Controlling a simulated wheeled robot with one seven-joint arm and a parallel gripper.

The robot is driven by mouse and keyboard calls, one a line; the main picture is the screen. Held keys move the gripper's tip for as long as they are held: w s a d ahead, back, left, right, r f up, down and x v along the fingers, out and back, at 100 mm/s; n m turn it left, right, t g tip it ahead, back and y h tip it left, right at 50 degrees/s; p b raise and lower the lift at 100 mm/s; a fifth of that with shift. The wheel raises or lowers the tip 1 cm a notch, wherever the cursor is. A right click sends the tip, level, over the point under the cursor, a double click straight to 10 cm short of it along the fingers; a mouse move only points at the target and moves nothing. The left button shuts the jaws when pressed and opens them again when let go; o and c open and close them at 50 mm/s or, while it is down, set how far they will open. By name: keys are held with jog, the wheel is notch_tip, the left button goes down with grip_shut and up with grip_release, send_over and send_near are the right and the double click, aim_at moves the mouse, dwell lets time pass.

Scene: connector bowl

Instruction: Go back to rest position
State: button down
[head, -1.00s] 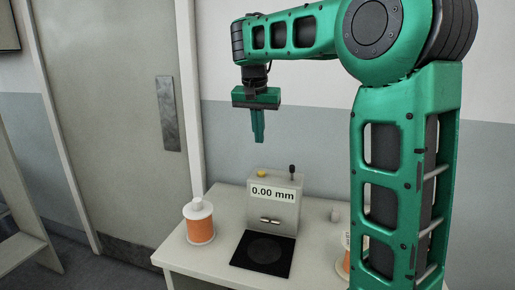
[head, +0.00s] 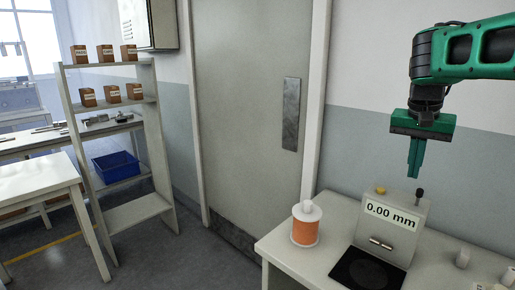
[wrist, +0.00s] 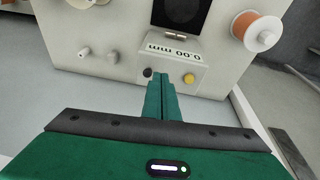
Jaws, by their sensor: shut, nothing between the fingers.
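My gripper (head: 414,172) is at the right of the head view, pointing down in the air above the back of the white table (head: 290,262). Its two green fingers are together with nothing between them. In the wrist view my gripper (wrist: 160,78) also shows shut, with the gauge box beyond its tips. The gauge box (head: 393,228) stands on the table below the gripper and reads 0.00 mm. The fingers are apart from it.
An orange spool (head: 305,229) stands on the table left of a black pad (head: 368,270). A grey door (head: 245,120) is behind. At left are a shelf (head: 112,96) with several small brown boxes and a blue bin (head: 116,167). Floor between shelf and table is clear.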

jog(key=s+f, duration=0.5)
jog(key=s, duration=0.4)
jog(key=s+a+f+n+g+y, duration=0.1)
jog(key=s+f, duration=0.5)
jog(key=s, duration=0.4)
jog(key=s+f+n+y, duration=0.1)
jog(key=s+f, duration=0.4)
jog(key=s, duration=0.4)
jog(key=shift+s+a+f+g, duration=0.2)
jog(key=shift+g, duration=0.1)
jog(key=shift+w+f, duration=0.25)
jog(key=shift+w, duration=0.4)
